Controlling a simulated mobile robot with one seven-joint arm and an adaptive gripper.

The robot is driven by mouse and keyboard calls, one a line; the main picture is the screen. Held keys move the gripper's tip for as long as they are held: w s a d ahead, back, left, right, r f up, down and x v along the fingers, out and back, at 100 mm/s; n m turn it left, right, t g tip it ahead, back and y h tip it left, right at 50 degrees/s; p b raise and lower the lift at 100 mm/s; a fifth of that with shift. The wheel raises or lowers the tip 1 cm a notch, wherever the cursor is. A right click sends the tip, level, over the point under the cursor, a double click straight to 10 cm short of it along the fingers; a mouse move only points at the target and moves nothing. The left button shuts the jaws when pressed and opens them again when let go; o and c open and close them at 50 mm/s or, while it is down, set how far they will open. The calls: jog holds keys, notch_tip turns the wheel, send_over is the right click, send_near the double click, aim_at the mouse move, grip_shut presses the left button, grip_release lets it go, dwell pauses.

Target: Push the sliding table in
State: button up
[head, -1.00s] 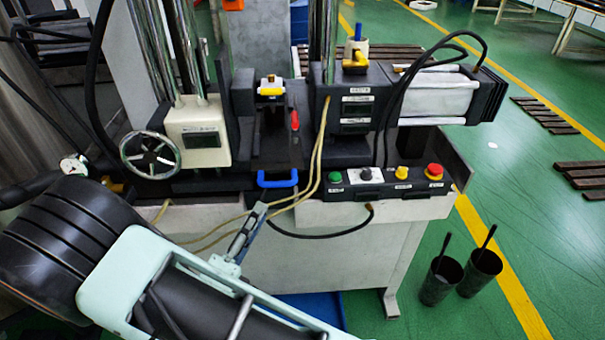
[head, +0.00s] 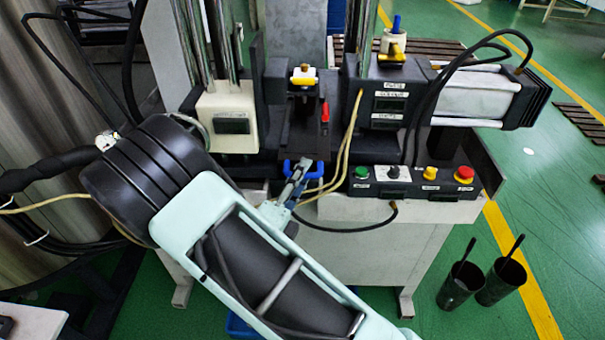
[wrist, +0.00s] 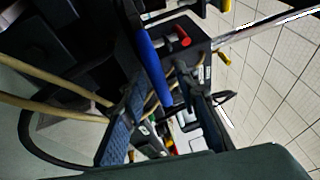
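The sliding table (head: 301,143) is a dark plate between the machine's columns, with a blue handle (head: 311,167) on its front edge. My gripper (head: 300,172) is at that handle from the front and partly covers it in the head view. In the wrist view the blue handle (wrist: 148,50) runs down between the tips of my gripper (wrist: 164,80). The fingers stand apart with a gap on either side of the handle. I cannot tell whether a finger touches it.
A control box with green, yellow and red buttons (head: 464,173) stands right of the handle. Beige cables (head: 345,150) hang close by the gripper's right. A red-handled piece (head: 325,112) stands by the plate. Two black cups (head: 461,284) are on the floor at right.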

jog(key=shift+w+d, duration=0.1)
jog(key=shift+w, duration=0.05)
jog(key=shift+c, duration=0.6)
grip_shut()
jog(key=shift+w+r+p, duration=0.15)
jog(key=shift+w+p, duration=0.35)
jog(key=shift+w, duration=1.75)
jog(key=shift+o, duration=0.6)
grip_release()
jog(key=shift+w, duration=0.15)
